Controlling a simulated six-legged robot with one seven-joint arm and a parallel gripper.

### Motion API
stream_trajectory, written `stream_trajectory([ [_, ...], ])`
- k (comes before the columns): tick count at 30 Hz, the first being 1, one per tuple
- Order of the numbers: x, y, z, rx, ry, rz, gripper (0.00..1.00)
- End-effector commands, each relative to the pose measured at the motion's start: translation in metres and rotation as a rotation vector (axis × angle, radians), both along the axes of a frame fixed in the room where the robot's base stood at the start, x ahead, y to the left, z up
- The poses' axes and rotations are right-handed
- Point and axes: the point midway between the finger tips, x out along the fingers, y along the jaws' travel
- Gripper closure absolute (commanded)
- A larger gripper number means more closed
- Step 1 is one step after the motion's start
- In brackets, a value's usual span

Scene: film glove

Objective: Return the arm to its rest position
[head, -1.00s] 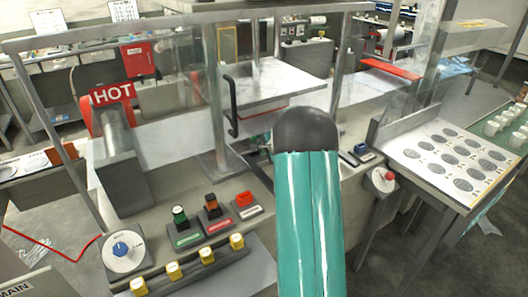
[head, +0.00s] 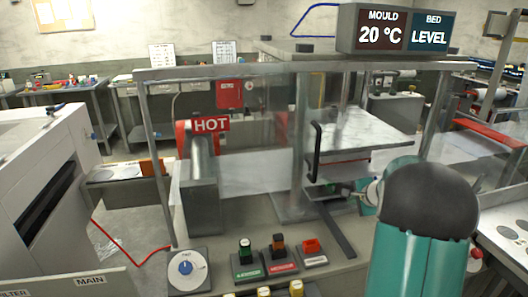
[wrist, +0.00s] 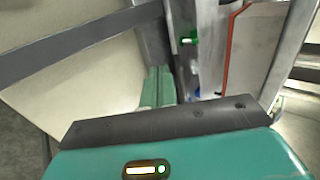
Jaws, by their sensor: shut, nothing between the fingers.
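My arm shows in the head view as a teal link with a dark rounded joint at the right, in front of the machine bench. My gripper (wrist: 158,88) shows in the wrist view as two green fingers side by side, shut and empty. Beyond the fingers are a pale surface and a grey metal upright. In the head view the arm's dark joint and teal link hide part of the bench, and I cannot make out the fingertips clearly.
A clear-panelled machine frame (head: 262,70) surrounds a red HOT sign (head: 210,124) and a grey raised plate (head: 365,132). A black handle (head: 316,150) stands at the plate. A dial (head: 186,268) and coloured switches (head: 279,250) line the front. A display (head: 402,28) reads 20 °C and LEVEL.

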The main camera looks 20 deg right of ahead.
Motion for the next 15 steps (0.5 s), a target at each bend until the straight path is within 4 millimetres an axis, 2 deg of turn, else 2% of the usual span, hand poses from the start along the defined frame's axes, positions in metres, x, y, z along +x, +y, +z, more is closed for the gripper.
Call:
stream_trajectory([
  [4,0.0,0.008,0.006,-0.008,0.0,0.021,1.0],
  [7,0.0,0.037,0.022,-0.034,0.007,0.094,1.0],
  [11,-0.008,0.102,0.055,-0.102,0.025,0.263,1.0],
  [15,-0.033,0.179,0.086,-0.198,0.057,0.475,1.0],
])
